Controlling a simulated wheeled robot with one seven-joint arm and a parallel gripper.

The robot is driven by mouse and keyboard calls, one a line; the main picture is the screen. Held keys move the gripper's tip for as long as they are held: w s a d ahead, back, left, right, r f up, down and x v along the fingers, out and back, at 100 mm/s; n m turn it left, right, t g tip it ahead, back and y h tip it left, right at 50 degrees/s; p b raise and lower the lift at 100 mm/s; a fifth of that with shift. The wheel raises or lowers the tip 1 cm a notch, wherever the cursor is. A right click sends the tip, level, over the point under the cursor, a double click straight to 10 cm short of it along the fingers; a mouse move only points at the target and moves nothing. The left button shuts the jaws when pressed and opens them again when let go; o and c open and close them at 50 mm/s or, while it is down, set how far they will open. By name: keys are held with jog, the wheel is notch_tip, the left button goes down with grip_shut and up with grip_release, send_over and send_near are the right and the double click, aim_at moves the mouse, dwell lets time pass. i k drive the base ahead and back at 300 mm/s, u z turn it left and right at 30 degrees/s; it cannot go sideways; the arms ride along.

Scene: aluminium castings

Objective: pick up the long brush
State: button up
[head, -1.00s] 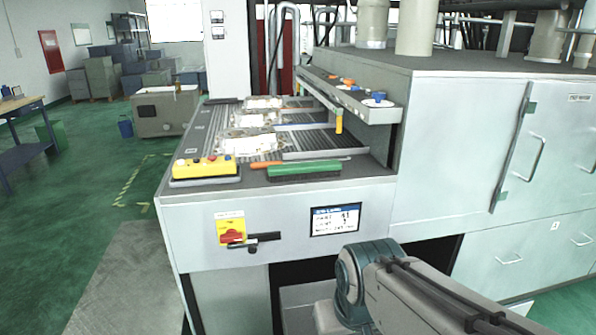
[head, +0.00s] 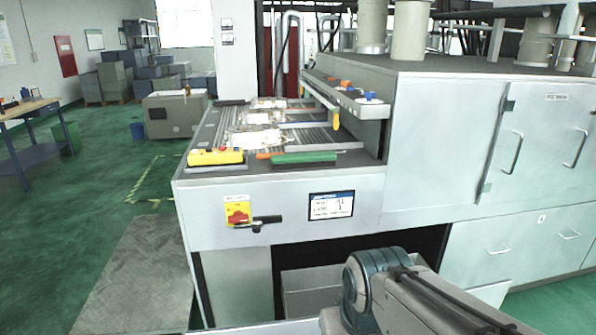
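A long green brush (head: 303,159) with a dark underside lies flat on the front ledge of the machine, right of the yellow control box. An orange-ended tool (head: 264,156) lies just behind it, partly hidden by it; I cannot tell whether they touch. My gripper is out of view; only part of my arm shows at the bottom right, in front of the machine and below the ledge. Nothing is seen touching the brush.
The yellow control box (head: 215,157) sits left of the brush on the ledge. Castings (head: 256,138) lie on the machine bed behind. A raised shelf (head: 345,95) overhangs the right side. The front panel has a red-yellow switch (head: 238,213) and a screen (head: 331,205). Floor at left is open.

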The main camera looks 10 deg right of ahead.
aim_at(326, 159)
jog(key=z, duration=0.3)
jog(key=i, duration=1.05)
jog(key=u, duration=0.3)
